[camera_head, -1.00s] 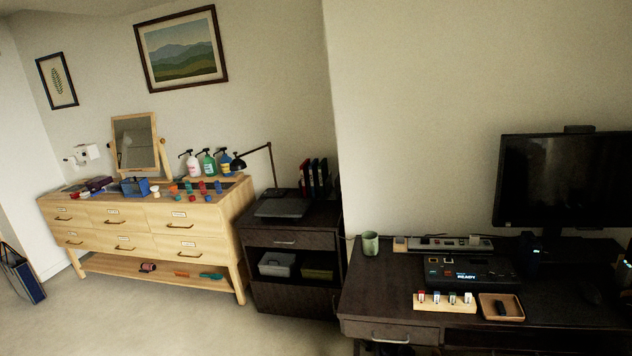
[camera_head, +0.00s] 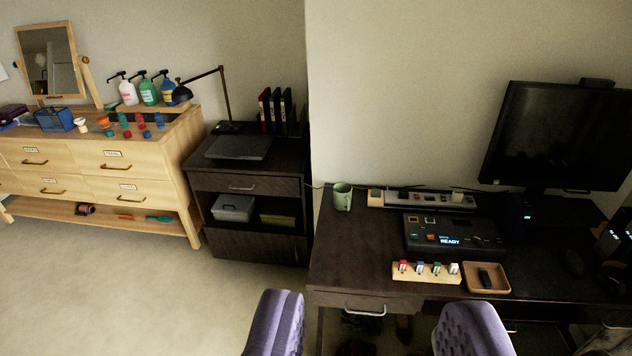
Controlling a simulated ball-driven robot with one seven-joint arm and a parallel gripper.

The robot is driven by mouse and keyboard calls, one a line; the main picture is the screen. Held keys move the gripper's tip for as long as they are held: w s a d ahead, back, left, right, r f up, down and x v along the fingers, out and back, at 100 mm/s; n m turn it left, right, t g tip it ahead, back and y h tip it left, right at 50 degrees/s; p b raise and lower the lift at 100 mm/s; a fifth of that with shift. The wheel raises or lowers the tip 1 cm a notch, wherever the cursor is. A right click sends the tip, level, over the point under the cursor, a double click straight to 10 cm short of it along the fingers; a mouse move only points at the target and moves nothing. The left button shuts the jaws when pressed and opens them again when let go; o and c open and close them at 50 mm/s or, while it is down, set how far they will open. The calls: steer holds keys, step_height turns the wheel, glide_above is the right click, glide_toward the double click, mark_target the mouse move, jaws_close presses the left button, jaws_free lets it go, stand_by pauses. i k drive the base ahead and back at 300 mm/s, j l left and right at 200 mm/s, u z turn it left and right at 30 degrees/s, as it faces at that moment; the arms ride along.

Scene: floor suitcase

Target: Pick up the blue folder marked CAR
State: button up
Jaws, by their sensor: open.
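Several upright binders stand in a row at the back of the dark cabinet: a red one (camera_head: 265,111) on the left, then darker ones with pale spine labels, at least one of them bluish (camera_head: 286,110). The labels are too small to read, so I cannot tell which is marked CAR. My gripper (camera_head: 372,322) shows as two purple padded fingers at the bottom edge, wide apart with nothing between them. It is in front of the desk and well away from the binders.
A laptop (camera_head: 238,147) and a black lamp (camera_head: 225,95) are beside the binders on the cabinet (camera_head: 250,185). The desk (camera_head: 350,250) holds a mug (camera_head: 342,196), a monitor (camera_head: 560,135) and a device reading READY (camera_head: 455,235). Floor (camera_head: 130,290) is clear at lower left.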

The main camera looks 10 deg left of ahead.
mark_target(275, 101)
steer(key=i+j+u, duration=0.3)
steer(key=i+u, duration=0.15)
steer(key=i, duration=0.2)
steer(key=i+j+u, duration=0.1)
steer(key=i+u, duration=0.3)
steer(key=i, duration=0.3)
steer(key=i+l+u, duration=0.15)
steer(key=i+u, duration=0.3)
steer(key=i, duration=0.25)
steer(key=i+z, duration=0.4)
steer(key=i, duration=0.4)
steer(key=i+j+z, duration=0.2)
steer(key=i+z, duration=0.2)
steer(key=i, duration=0.4)
steer(key=i+l+z, duration=0.1)
steer(key=i+l, duration=0.25)
steer(key=i+l+z, duration=0.1)
steer(key=i+l, duration=0.2)
steer(key=i, duration=0.3)
